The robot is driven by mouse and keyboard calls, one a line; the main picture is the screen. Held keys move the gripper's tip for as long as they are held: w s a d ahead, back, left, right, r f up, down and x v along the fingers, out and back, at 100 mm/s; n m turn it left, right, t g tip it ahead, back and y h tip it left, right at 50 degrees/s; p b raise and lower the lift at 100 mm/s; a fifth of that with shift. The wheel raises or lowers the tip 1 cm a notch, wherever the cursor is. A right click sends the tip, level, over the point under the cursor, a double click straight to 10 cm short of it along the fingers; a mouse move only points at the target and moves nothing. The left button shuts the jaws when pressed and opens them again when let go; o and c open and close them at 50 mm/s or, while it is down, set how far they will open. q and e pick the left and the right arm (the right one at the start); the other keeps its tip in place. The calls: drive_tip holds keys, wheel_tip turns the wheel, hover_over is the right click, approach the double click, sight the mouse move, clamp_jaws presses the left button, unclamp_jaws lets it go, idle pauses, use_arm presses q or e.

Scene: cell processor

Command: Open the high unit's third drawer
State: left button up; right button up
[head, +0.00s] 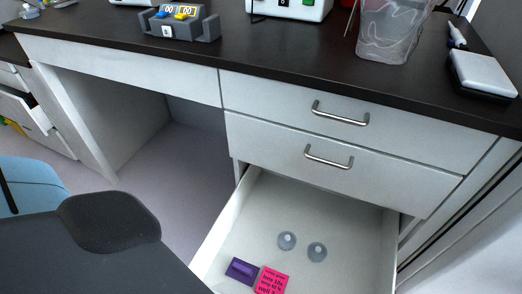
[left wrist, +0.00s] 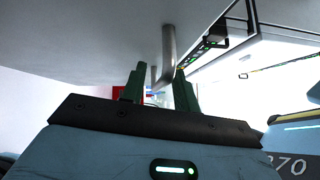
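In the head view the white drawer unit has two shut drawers with metal handles: the top drawer (head: 270,101) and the second drawer (head: 275,158). Below them, a third drawer (head: 232,213) is pulled out, with its inside showing and its front out of the picture. In the left wrist view my left gripper (left wrist: 160,82) has its two green fingers apart. A grey metal bar handle (left wrist: 168,45) on a pale surface lies just beyond and between the fingertips; I cannot tell whether they touch it. My right gripper is in no view.
The dark worktop (head: 260,58) carries a tube rack (head: 180,24), a clear bin (head: 392,30) and a scale (head: 483,74). Open knee space lies left of the drawers.

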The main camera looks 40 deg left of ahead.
use_arm(q)
drive_tip(key=v, duration=0.8)
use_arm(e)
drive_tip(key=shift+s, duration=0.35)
use_arm(q)
drive_tip(key=shift+w, duration=0.1)
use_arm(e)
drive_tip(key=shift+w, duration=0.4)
